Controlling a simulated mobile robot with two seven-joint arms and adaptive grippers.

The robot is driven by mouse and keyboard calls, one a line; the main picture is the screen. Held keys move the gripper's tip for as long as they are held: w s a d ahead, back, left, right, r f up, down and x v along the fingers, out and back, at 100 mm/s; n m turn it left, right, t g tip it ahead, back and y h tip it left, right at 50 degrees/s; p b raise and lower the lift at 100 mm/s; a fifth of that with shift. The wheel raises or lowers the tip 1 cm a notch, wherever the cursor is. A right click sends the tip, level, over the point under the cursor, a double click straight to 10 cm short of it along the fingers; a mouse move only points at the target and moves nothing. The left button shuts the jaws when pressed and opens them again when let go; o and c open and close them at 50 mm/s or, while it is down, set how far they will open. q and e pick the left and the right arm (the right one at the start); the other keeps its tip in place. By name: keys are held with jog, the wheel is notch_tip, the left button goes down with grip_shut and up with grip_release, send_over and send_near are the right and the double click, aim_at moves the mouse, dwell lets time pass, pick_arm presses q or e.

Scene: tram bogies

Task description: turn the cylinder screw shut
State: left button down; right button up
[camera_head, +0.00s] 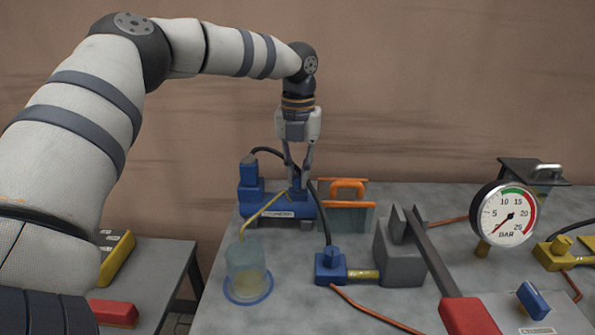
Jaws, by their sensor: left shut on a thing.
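A blue block (246,200) with a pale label on its front stands at the back left of the grey table. The label is too small to read. My left gripper (297,182) points straight down over the block's right part. Its fingers are closed on a small part at the block's top, which I take to be the cylinder screw; the fingertips hide most of it. A thin yellow tube (262,214) runs from beside the fingertips down to a clear jar (246,262) with a little yellowish fluid, standing on a blue dish (250,300). My right gripper is not in view.
An orange-handled box (347,217) stands close right of the blue block. A black hose runs to a small blue fitting (330,266). A grey slotted block (400,265), a red-handled bar (470,316) and a pressure gauge (505,215), needle low, stand further right.

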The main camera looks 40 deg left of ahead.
pick_arm(q)
jog(key=m, duration=0.4)
jog(key=shift+p, duration=0.3)
jog(key=m, duration=0.4)
jog(key=shift+m, duration=0.4)
jog(key=m, duration=0.4)
jog(key=shift+m, duration=2.1)
jog(key=c, duration=1.6)
grip_release()
